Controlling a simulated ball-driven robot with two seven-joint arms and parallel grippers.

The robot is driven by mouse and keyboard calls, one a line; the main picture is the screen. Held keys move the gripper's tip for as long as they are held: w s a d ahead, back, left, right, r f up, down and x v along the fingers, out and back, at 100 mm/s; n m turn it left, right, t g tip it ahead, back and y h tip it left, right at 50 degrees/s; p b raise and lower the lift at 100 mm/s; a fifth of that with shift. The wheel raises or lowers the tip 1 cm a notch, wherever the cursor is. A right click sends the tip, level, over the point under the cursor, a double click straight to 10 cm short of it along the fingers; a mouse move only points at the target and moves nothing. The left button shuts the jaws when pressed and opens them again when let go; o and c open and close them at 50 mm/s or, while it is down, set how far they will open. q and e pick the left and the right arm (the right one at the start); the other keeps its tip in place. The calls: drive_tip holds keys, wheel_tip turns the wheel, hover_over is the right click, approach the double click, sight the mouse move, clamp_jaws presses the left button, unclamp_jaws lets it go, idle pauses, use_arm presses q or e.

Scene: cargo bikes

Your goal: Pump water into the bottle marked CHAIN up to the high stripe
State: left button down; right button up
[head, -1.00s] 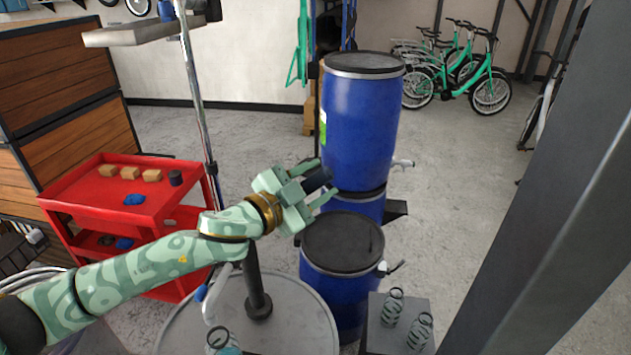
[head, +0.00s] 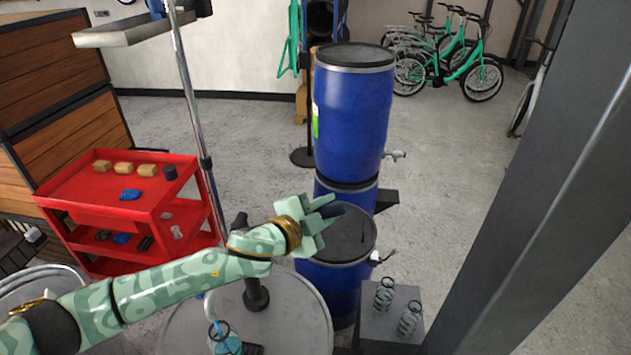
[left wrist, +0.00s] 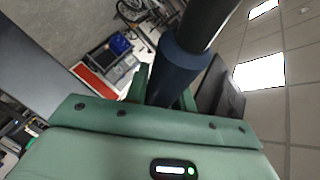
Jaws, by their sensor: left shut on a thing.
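A black pump post (head: 255,285) stands on a round grey lid at the bottom middle of the head view. My left gripper (head: 325,213) is to its right and shut on a dark blue grip (left wrist: 178,72) on a black bar, seen close in the left wrist view. A bottle with a ring top and teal contents (head: 228,346) stands by the post, cut off by the lower edge. A pale blue spout (head: 214,318) is close by it. Its marking, stripe and exact level cannot be read. My right gripper is out of view.
Two ring-topped bottles (head: 383,294) stand on a grey block (head: 375,330) at right. Blue drums (head: 352,110) with black lids stand behind my gripper. A red cart (head: 100,200) is at left, a grey pillar (head: 545,190) at right.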

use_arm(q)
wheel_tip(320, 180, down, 12)
drive_tip(key=d+m+g+y+p, duration=0.1)
drive_tip(key=m+y+p, duration=0.1)
drive_tip(key=m+y, duration=0.1)
drive_tip(key=shift+s+d+m+y+p, duration=0.3)
drive_tip(key=shift+m, duration=0.1)
drive_tip(key=shift+f, duration=0.1)
drive_tip(key=c, duration=1.2)
unclamp_jaws()
drive_tip(key=shift+o, duration=0.2)
drive_tip(key=shift+w, duration=0.1)
drive_tip(key=p+v, duration=0.2)
drive_tip(key=v, duration=1.4)
drive_tip(key=shift+r, duration=0.2)
